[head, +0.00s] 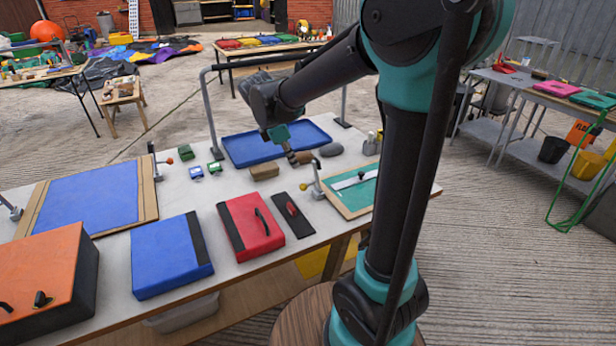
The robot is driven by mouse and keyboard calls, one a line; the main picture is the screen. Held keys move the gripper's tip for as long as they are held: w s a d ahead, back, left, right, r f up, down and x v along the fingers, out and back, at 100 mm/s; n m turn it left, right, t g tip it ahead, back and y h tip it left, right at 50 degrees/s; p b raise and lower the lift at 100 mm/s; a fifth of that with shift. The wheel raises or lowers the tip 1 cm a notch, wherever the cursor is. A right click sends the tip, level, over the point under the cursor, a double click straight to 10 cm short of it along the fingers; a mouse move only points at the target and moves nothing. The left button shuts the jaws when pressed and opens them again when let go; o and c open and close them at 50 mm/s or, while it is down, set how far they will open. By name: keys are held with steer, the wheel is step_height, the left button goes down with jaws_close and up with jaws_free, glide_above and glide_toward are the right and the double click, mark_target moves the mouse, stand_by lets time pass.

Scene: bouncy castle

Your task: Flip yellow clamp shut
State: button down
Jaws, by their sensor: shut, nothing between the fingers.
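A small toggle clamp (317,188) stands at the left edge of the green board (362,203). A grey clamp (10,209) is at that board's left side. My gripper (294,157) is shut and empty, pointing down just above and behind the pale clamp. Its fingertips are small, and contact cannot be told.
Red (250,226), blue (170,256) and orange (40,278) cases line the table's front. A blue tray (250,147) lies behind my gripper. A tan block (265,172), a grey stone (331,150) and a black strip with a red handle (292,215) are near the clamp.

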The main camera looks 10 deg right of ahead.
steer(key=shift+w+a+r+n+h, duration=0.2)
steer(key=shift+a+r+n, duration=0.2)
steer(key=shift+a+n, duration=0.2)
steer(key=shift+w+a+r+n+h, duration=0.2)
steer(key=shift+a+r+n, duration=0.2)
steer(key=shift+a+n, duration=0.2)
steer(key=shift+f, duration=0.1)
steer(key=x, duration=0.3)
steer(key=d+x, duration=0.1)
steer(key=x, duration=0.3)
steer(key=d+r+x, duration=0.1)
steer(key=x, duration=0.2)
steer(key=shift+w+d+f, duration=0.15)
steer(key=shift+w+f, duration=0.1)
steer(key=shift+w+d+r, duration=0.2)
steer(key=shift+w+d, duration=0.05)
steer(key=shift+d, duration=0.45)
steer(key=shift+d, duration=0.1)
steer(key=shift+w+d+r+y, duration=0.1)
steer(key=shift+d+y, duration=0.1)
steer(key=shift+y, duration=0.2)
